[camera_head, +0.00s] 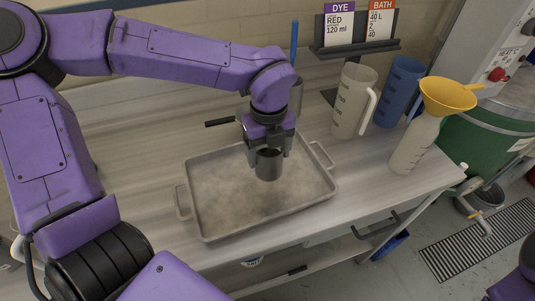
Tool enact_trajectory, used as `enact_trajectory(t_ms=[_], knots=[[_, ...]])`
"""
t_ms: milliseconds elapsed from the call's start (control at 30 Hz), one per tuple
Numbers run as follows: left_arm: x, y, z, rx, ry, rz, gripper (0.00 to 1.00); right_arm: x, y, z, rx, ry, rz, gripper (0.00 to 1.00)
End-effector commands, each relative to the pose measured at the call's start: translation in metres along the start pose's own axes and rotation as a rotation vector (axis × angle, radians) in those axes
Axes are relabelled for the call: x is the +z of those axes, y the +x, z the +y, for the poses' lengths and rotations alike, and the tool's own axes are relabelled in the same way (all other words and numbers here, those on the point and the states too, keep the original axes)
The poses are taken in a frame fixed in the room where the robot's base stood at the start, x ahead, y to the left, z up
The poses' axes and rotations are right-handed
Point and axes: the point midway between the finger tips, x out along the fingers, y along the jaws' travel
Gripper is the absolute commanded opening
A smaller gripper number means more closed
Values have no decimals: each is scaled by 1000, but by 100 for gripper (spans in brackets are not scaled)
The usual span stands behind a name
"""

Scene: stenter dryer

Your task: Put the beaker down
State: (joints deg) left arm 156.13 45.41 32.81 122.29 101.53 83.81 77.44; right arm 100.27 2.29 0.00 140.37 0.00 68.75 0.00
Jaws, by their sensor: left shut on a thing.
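A small grey metal beaker (268,166) is held upright between the fingers of my left gripper (269,150). The gripper is shut on it. The beaker is over the middle of a grey metal tray (203,231) on the bench. A dark patch shows on the tray floor below it; I cannot tell clearly how large the gap is. At the lower right edge, a purple part of my body shows, but no right gripper is in view.
A white jug (351,103), a blue jug (397,92) and a bottle (408,150) with a yellow funnel (447,95) stand right of the tray. Cards (339,28) stand on a rack behind. The bench (131,161) left of the tray is clear.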

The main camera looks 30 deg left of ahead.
Motion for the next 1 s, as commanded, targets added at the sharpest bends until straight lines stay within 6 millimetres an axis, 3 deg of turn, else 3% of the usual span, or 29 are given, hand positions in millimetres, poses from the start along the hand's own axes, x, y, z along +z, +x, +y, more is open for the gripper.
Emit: enact_trajectory(t_ms=[267,400,833,867,900,933,1000], knots=[[21,29,-6,3,0,1,36,-3,-8,1,0,0,0,47],[20,51,-6,2,3,-1,36,-4,-9,1,0,0,0,47],[20,60,-6,-1,2,-1,36,-2,-5,0,0,0,0,47],[20,60,-6,-1,2,0,78,-2,-5,0,0,0,0,47],[20,59,-6,-1,2,-1,91,-2,-6,1,0,0,0,47],[20,59,-6,-1,1,-1,100,-2,-6,1,0,0,0,47],[20,59,-6,-1,2,-1,100,-2,-6,1,0,0,0,47]])
